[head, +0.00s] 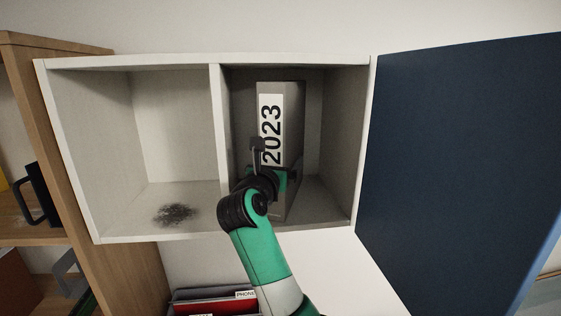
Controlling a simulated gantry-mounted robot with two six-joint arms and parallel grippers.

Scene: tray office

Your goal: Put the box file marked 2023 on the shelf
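The grey box file marked 2023 (294,112) stands roughly upright in the right compartment of the white wall shelf (216,145), its white label facing me. My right gripper (274,160) is at the lower part of the file. One dark finger shows at the left edge of its spine and another part shows near its right side. Whether the fingers press on the file or stand apart from it cannot be told. The wrist hides part of the file's lower front. My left gripper is not in view.
The left compartment is empty except for a dark smudge (175,214) on its floor. A dark blue panel (455,150) stands along the shelf's right side. A wooden bookcase (85,190) is at the left. Red and grey files (210,305) are below.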

